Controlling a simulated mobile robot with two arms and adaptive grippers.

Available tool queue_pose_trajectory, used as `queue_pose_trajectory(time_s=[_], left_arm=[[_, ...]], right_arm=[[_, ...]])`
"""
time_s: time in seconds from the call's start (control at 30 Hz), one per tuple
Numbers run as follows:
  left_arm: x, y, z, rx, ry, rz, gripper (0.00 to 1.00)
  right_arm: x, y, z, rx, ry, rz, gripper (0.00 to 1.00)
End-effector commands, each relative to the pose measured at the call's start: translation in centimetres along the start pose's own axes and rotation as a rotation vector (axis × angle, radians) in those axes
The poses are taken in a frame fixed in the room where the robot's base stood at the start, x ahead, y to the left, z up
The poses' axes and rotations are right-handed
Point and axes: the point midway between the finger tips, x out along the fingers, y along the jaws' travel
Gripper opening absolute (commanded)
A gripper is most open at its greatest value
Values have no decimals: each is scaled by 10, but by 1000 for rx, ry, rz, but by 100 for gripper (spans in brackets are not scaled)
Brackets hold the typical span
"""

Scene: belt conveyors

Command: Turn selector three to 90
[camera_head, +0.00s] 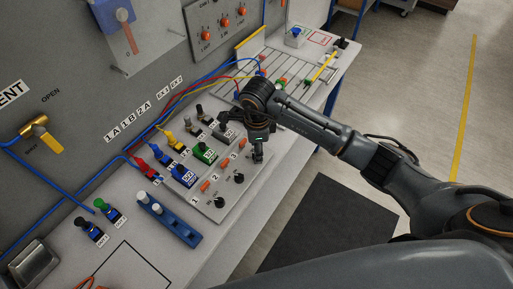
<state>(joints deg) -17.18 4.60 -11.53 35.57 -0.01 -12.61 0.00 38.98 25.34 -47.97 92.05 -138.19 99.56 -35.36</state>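A light grey control panel (228,193) on the bench carries a row numbered 1, 2 and 3. Black knobs stand beside numbers 1 (219,202) and 2 (239,178). Orange parts sit by the numbers, one near the 3 (242,142). My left gripper is not in view.
Red (143,165), yellow (171,141), blue (185,176) and green (204,153) connectors crowd the bench left of the gripper. A blue holder (168,219) stands in front. A grey wall panel with a brass valve (40,133) rises behind. The floor on the right is clear.

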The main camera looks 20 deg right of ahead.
Motion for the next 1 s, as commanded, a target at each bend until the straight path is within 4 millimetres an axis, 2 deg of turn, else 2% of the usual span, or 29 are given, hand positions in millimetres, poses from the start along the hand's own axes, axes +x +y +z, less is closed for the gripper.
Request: queue_pose_trajectory(time_s=[0.2,0.5,0.53,0.77,1.0], left_arm=[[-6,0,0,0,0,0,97],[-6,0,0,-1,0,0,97],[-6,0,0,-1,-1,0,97],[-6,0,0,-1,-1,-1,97],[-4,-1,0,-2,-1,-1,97]], right_arm=[[20,0,1,1,-1,0,49],[23,0,0,1,-1,-1,49],[23,0,0,1,-1,-1,47],[23,0,0,1,-1,-1,0],[23,0,0,10,0,-1,0]])
